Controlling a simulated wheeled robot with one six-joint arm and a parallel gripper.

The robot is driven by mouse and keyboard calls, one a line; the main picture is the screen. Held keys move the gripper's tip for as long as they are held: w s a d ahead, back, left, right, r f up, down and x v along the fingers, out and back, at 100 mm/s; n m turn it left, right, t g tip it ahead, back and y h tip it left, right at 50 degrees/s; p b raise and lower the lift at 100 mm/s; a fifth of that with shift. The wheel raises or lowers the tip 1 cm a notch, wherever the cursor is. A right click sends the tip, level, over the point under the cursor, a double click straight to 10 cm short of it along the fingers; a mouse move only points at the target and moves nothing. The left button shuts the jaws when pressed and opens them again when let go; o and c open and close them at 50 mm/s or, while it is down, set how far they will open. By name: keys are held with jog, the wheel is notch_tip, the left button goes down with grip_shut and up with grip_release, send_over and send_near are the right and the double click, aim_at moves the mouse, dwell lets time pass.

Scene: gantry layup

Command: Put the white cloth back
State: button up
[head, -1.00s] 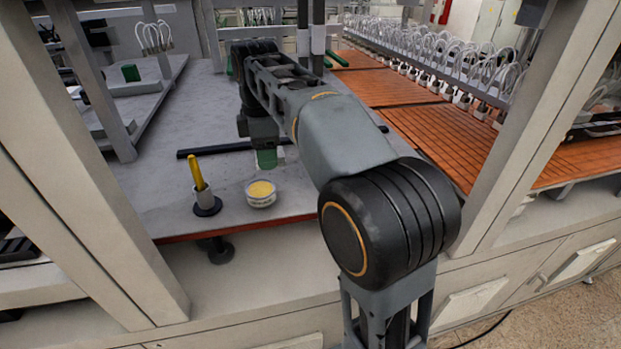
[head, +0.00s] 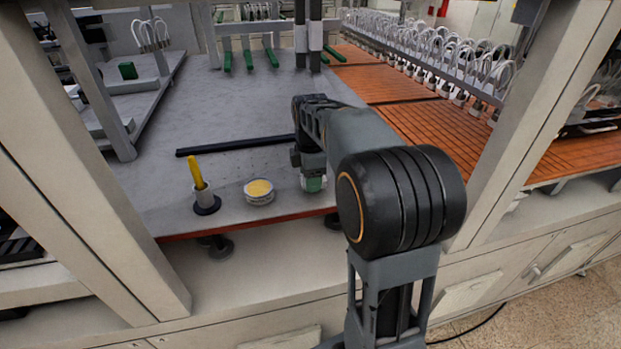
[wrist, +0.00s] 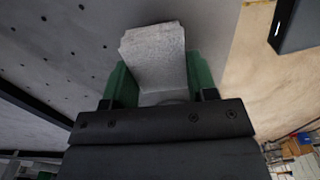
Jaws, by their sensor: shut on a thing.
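The white cloth (wrist: 155,50) is a small, pale, folded-looking piece between the two green fingers of my gripper (wrist: 155,85) in the wrist view. The gripper is shut on it, and the cloth's far end sticks out past the fingers. In the head view my gripper (head: 314,183) points down near the front edge of the grey table, right of the small tub. The cloth is mostly hidden there by the gripper. I cannot tell whether the cloth touches the table.
A round tub with yellow contents (head: 259,191) and a yellow-handled tool in a dark-based holder (head: 201,187) stand left of my gripper. A long black bar (head: 235,145) lies behind them. The grey table (head: 225,105) is clear further back. Gantry posts stand at both sides.

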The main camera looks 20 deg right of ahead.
jog(key=shift+f, duration=0.45)
jog(key=shift+f, duration=0.15)
jog(key=o, duration=0.9)
notch_tip(320, 180, up, 12)
jog(key=s+a+f+m+t, duration=0.2)
jog(key=s+a+f+m, duration=0.2)
jog(key=s+f+m, duration=0.2)
jog(key=s+a+f+m+t, duration=0.2)
jog(key=s+a+f+m, duration=0.2)
jog(key=s+m, duration=0.6)
jog(key=shift+s+a+f+t, duration=0.3)
jog(key=shift+f+t, duration=0.1)
jog(key=shift+f, duration=0.5)
